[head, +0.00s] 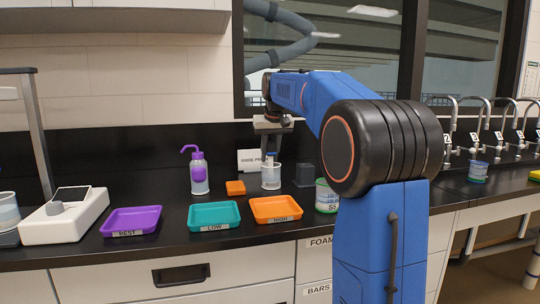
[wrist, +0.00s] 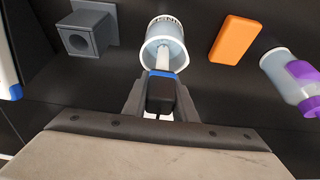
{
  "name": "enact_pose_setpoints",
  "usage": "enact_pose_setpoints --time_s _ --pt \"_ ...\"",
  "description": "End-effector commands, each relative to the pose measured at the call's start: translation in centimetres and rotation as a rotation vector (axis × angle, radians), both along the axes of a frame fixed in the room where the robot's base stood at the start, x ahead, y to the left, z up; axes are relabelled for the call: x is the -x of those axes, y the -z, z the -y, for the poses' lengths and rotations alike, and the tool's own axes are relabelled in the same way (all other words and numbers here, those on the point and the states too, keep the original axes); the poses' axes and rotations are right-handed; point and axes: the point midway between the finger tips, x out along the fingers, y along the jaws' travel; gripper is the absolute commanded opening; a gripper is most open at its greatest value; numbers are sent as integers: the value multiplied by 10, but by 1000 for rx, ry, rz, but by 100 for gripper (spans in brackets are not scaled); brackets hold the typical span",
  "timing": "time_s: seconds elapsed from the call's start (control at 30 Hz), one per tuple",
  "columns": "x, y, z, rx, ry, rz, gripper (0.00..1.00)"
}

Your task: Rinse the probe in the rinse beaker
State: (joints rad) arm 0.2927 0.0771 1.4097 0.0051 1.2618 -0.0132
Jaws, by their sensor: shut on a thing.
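My gripper (head: 270,143) points down over the rinse beaker and is shut on the probe. The probe (head: 270,158) has a dark handle, a blue band and a pale shaft; it shows between the fingers in the wrist view (wrist: 161,90). The rinse beaker (head: 271,180) is a clear cup with a white rim, standing upright on the bench; it is also in the wrist view (wrist: 154,50). The probe's shaft reaches into the beaker's mouth. How deep its tip sits is hard to tell.
A dark grey block holder (head: 305,175) stands right of the beaker. An orange block (head: 235,188) and a purple-capped wash bottle (head: 199,178) stand left. Purple (head: 131,221), teal (head: 214,216) and orange (head: 276,209) trays lie in front. A labelled jar (head: 326,197) stands near my arm.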

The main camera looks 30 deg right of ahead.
Motion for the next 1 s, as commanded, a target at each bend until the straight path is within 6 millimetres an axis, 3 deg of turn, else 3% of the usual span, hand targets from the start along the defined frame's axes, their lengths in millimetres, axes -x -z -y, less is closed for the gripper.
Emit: enact_pose_setpoints --time_s 0.6,1.0 --pt "5 0 -10 0 0 0 1" --pt "12 0 -6 0 0 1 1"
